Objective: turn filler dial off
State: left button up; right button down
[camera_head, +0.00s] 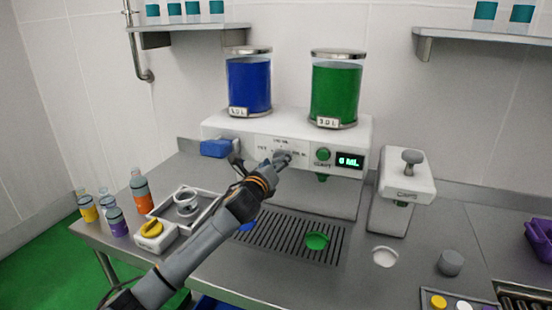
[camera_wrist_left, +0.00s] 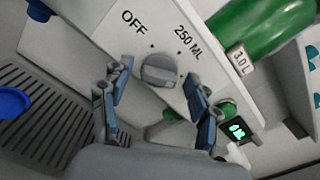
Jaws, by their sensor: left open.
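The filler (camera_head: 222,125) is a white machine with a blue tank and a green tank on top. Its grey dial (camera_wrist_left: 160,72) sits on the front panel, with the OFF label above left and 250 ML above right in the left wrist view. I cannot tell which mark the dial points at. My left gripper (camera_head: 262,163) is in front of the panel and partly covers the dial in the head view. In the left wrist view its open fingers (camera_wrist_left: 158,90) are on either side of the dial, and contact is unclear. My right gripper is not in view.
A green button (camera_head: 323,155) and a lit display (camera_head: 349,160) are right of the dial. A blue block (camera_head: 219,148) is on the left. A drip grate (camera_head: 285,240) with a green disc lies below. Several bottles (camera_head: 141,192) and a tray (camera_head: 160,212) are at left.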

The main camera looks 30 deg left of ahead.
pick_arm(q)
jog(key=shift+w, duration=0.2)
jog(key=c, duration=1.2)
jog(key=shift+o, duration=0.2)
